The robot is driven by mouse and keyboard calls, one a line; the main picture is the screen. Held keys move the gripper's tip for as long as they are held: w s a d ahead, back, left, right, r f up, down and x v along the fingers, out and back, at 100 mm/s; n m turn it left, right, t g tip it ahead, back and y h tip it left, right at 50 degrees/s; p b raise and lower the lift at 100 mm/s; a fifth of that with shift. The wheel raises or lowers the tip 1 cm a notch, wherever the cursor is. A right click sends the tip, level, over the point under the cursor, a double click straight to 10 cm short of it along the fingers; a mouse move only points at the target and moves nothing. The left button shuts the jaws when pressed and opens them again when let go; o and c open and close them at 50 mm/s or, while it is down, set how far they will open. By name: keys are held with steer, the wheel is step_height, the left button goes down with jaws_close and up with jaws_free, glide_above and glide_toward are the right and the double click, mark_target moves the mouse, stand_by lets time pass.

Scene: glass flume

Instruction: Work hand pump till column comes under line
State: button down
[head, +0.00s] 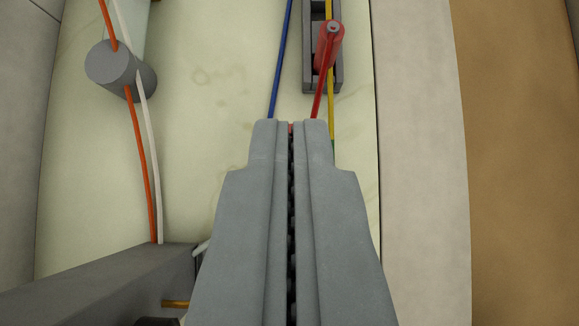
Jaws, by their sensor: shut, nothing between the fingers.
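My gripper (290,126) is shut and empty, pointing up the picture from the bottom middle. Just beyond its tips and slightly right is a red lever with a thick red grip (328,45), which may be the hand pump's handle. The lever's thin rod runs down to behind the right fingertip, where its lower end is hidden. The grip lies over a dark grey slotted bracket (308,75). A small reddish bit shows between the fingertips, apparently behind them. I cannot make out a liquid column or a marked line.
A grey cylinder (121,70) stands at upper left, with an orange cord (139,135) and a white cord (151,150) passing it. A blue line (281,55) and a yellow line (331,110) run near the lever. A grey block (110,288) sits lower left. The pale panel (215,130) between is mostly clear.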

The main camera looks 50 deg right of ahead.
step_height(320, 180, down, 2)
steer(key=shift+f, duration=0.95)
steer(key=shift+f, duration=2.6)
steer(key=shift+s, duration=0.1)
